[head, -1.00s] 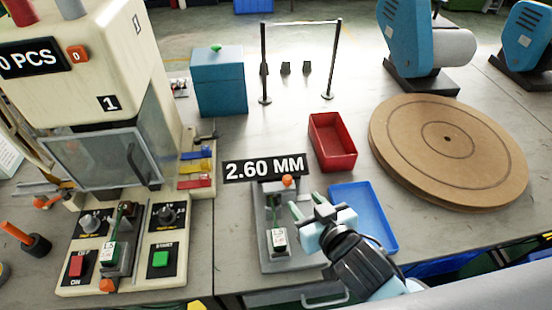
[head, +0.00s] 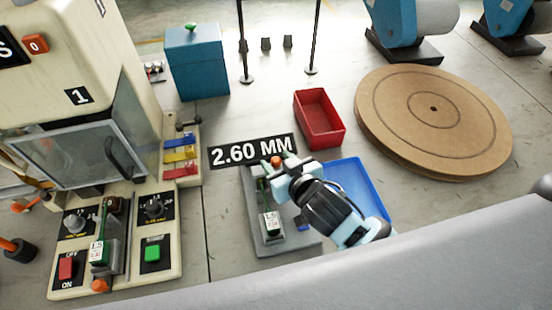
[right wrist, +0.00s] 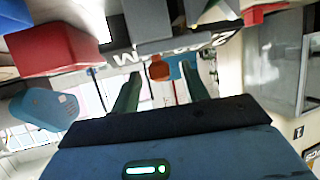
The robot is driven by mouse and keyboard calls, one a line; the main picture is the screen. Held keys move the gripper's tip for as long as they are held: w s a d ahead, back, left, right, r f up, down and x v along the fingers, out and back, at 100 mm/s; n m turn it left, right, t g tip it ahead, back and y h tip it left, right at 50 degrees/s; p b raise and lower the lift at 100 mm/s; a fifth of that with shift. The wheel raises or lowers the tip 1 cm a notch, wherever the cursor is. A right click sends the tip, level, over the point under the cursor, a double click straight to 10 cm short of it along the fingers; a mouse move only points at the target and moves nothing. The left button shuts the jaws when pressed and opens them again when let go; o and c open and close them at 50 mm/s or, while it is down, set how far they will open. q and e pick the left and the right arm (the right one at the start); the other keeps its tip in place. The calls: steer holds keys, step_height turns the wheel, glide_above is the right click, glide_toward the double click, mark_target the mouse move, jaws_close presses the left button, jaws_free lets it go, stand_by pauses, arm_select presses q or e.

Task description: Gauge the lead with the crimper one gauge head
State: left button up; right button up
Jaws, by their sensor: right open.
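The gauge stand (head: 270,247) is a grey block in front of the black 2.60 MM display (head: 252,151). A lead with a white tag (head: 271,222) lies on it, its dark green length running back. An orange knob (head: 276,161) tops the gauge head. My right gripper (head: 277,178) is open right by this knob. In the right wrist view its green fingers (right wrist: 162,85) are apart, with the orange knob (right wrist: 158,68) between or just beyond them; I cannot tell whether they touch. My left gripper is not in view.
Crimper one (head: 75,125) stands at left, with another white-tagged part (head: 98,252) at its front. A red tray (head: 319,120) and a blue tray (head: 362,180) lie beside the gauge. A round brown board (head: 433,115) and a blue box (head: 197,65) stand behind.

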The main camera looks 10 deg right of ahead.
steer(key=shift+w+a+f, duration=0.2)
steer(key=shift+w+f, duration=0.05)
steer(key=shift+w, duration=0.4)
steer(key=shift+c, duration=0.5)
jaws_close()
